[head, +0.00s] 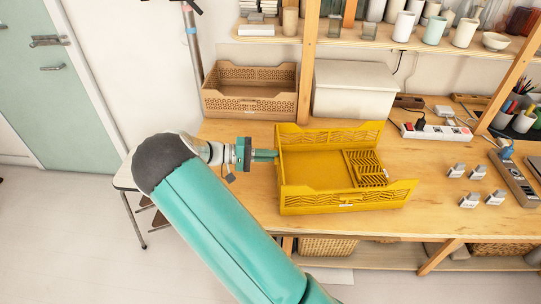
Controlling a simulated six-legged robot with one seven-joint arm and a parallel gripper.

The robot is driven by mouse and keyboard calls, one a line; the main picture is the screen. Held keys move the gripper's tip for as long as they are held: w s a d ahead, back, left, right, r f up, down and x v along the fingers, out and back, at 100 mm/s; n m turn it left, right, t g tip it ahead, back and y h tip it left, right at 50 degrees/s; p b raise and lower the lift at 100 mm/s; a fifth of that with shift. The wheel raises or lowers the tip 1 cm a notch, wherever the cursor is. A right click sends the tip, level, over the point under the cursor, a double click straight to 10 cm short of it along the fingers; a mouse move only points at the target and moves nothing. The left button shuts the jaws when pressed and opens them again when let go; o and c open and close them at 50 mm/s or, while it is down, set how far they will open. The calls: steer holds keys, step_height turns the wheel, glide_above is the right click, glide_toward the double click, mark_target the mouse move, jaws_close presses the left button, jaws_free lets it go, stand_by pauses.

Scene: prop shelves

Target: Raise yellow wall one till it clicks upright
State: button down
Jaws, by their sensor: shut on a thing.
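A yellow folding crate (315,172) sits on the wooden table. Its back wall (332,136) and front wall (348,197) look raised. A slatted yellow panel (366,168) lies low at the crate's right side. My gripper (276,155) is at the crate's left side, shut on the left yellow wall (280,165), which looks close to upright. The fingertips partly cover that wall's edge, and I cannot tell its exact tilt. The number of each wall cannot be read.
A tan crate (249,104) and a white lidded box (352,104) stand behind. Several small grey-white blocks (470,200) and a power strip (437,132) lie to the right. A wooden post (309,60) rises behind the crate. Bare table lies in front of the crate.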

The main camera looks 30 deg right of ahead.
steer(key=shift+a+f, duration=0.2)
steer(key=shift+f, duration=0.2)
steer(key=c, duration=1.5)
jaws_free()
steer(key=shift+w+d, duration=0.1)
steer(key=v, duration=1.3)
steer(key=shift+a+r, duration=0.3)
steer(key=shift+a, duration=0.1)
steer(key=shift+r, duration=0.1)
